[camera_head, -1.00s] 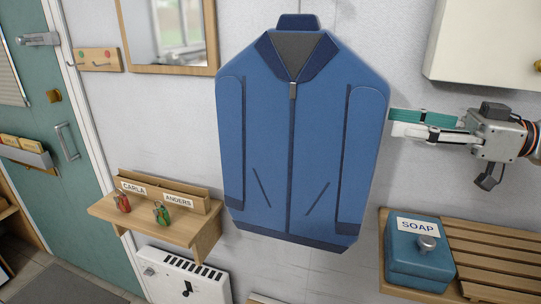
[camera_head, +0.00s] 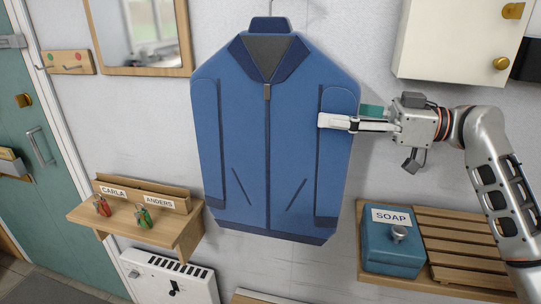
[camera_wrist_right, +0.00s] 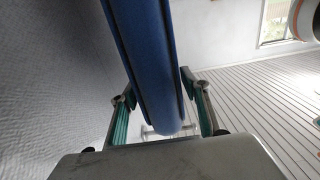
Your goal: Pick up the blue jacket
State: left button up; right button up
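The blue jacket (camera_head: 245,150) hangs upright on the wall in the middle of the head view, with a thin hook above its collar. My right gripper (camera_head: 345,117) is at the jacket's right edge, at upper sleeve height. One pale finger lies across the front of the sleeve; the other, with a green pad, goes behind the edge and is partly hidden. In the right wrist view, the jacket's edge (camera_wrist_right: 150,60) stands between the two spread fingers (camera_wrist_right: 160,88). Firm contact on both sides cannot be made out. My left gripper is not in view.
A wooden shelf with a blue soap box (camera_head: 392,248) is below my right arm. A white cabinet (camera_head: 455,45) hangs above it. A small key shelf (camera_head: 150,225) and a white heater (camera_head: 170,277) are at lower left, near a teal door (camera_head: 50,200).

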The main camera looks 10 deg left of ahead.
grip_shut()
jog(key=shift+r, duration=0.15)
